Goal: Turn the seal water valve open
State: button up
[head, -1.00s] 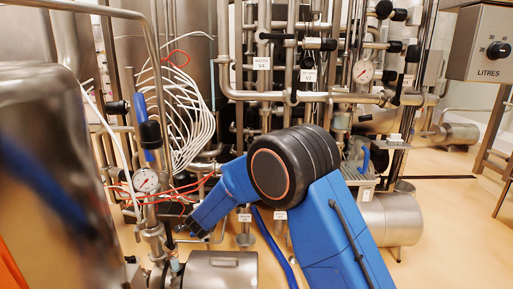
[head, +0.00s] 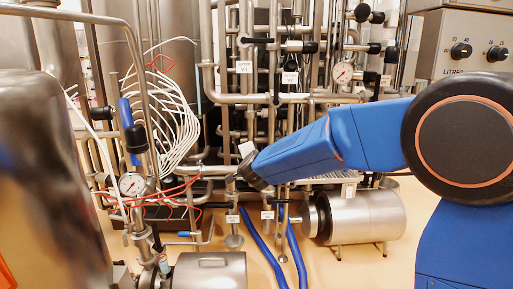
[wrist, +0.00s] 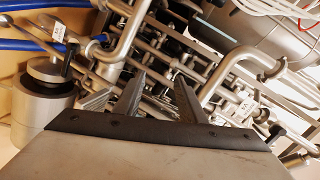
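My gripper (wrist: 157,100) is open and empty in the wrist view, its two metal fingers apart in front of dense pipework. In the head view my arm reaches in from the right, and the gripper end is small and partly hidden near the lower pipes. No label reading seal water is legible, so I cannot tell which valve it is. A small blue handle (head: 187,234) shows on the low pipework at left. Nothing is visibly touched.
Steel pipes fill the middle, with a pressure gauge (head: 132,184) and red wires at left. Blue hoses (head: 265,250) run across the floor. A steel cylinder (head: 365,216) lies at right, and a steel housing (head: 210,272) stands at front.

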jog(key=s+d+r+n+g+y, duration=0.15)
jog(key=s+d+n, duration=0.25)
jog(key=s+d, duration=0.4)
jog(key=s+d+n+g+y, duration=0.1)
jog(key=s+d+n+g, duration=0.3)
jog(key=s, duration=0.7)
jog(key=s+d+f+n+g+h, duration=0.1)
jog(key=s+d+f, duration=0.3)
jog(key=s, duration=0.6)
jog(key=s+d+f+n+g+h, duration=0.2)
jog(key=s+d+f, duration=0.2)
jog(key=s+d, duration=0.5)
jog(key=s+d+f+n+g+h, duration=0.1)
jog(key=s+d+f, duration=0.4)
jog(key=s, duration=0.7)
jog(key=shift+d+n+g+h, duration=0.3)
jog(key=shift+d+g+h, duration=0.05)
jog(key=shift+d, duration=0.5)
